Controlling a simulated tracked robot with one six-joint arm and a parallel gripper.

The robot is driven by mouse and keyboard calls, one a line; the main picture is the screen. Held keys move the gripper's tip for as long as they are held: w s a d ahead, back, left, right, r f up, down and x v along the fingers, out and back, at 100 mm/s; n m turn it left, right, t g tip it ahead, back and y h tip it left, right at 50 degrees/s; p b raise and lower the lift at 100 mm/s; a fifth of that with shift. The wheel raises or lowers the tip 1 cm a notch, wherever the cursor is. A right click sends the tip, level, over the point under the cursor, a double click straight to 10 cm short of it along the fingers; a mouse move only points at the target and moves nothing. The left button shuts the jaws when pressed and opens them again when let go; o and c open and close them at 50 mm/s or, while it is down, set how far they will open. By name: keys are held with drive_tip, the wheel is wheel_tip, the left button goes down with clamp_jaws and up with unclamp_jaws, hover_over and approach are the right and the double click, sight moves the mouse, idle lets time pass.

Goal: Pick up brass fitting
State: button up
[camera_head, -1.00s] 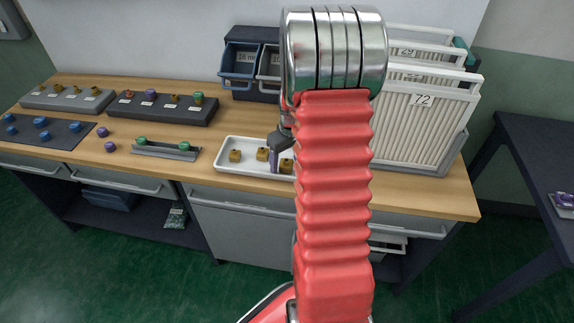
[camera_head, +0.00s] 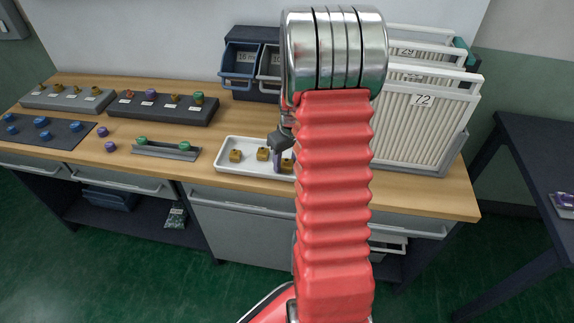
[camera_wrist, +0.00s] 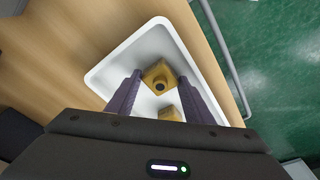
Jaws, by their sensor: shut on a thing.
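A white tray (camera_head: 222,168) on the wooden bench holds brass fittings, small yellow blocks. In the head view one fitting (camera_head: 235,156) sits at the left of the tray and another (camera_head: 262,154) near its middle. A third, at the right, is mostly hidden by my gripper (camera_head: 283,160) and arm. In the wrist view my gripper (camera_wrist: 159,78) has its purple fingers on either side of a brass fitting (camera_wrist: 160,76) with a dark round hole, and is shut on it. Another fitting (camera_wrist: 170,114) lies close by, nearer my palm. Whether the held fitting touches the tray, I cannot tell.
Filter panels (camera_head: 420,120) in a rack stand right of the tray. Blue and grey bins (camera_head: 240,65) stand behind it. The bench's front edge is just before the tray.

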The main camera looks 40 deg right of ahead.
sight(286, 160)
drive_tip(key=shift+r, duration=0.15)
drive_tip(key=shift+c, duration=0.3)
wheel_tip(286, 160, up, 10)
drive_tip(key=shift+f, duration=0.1)
idle(0.8)
drive_tip(key=w+a+f, duration=0.1)
drive_tip(key=w+a, duration=0.2)
drive_tip(key=a, duration=0.7)
drive_tip(key=w+a+f, duration=0.1)
drive_tip(key=w+a, duration=0.3)
drive_tip(key=a, duration=0.7)
drive_tip(key=w+a+f+n, duration=0.1)
drive_tip(key=w+a, duration=0.2)
drive_tip(key=a, duration=0.7)
drive_tip(key=shift+w+a, duration=0.15)
drive_tip(key=shift+w, duration=0.1)
drive_tip(key=shift+s, duration=0.1)
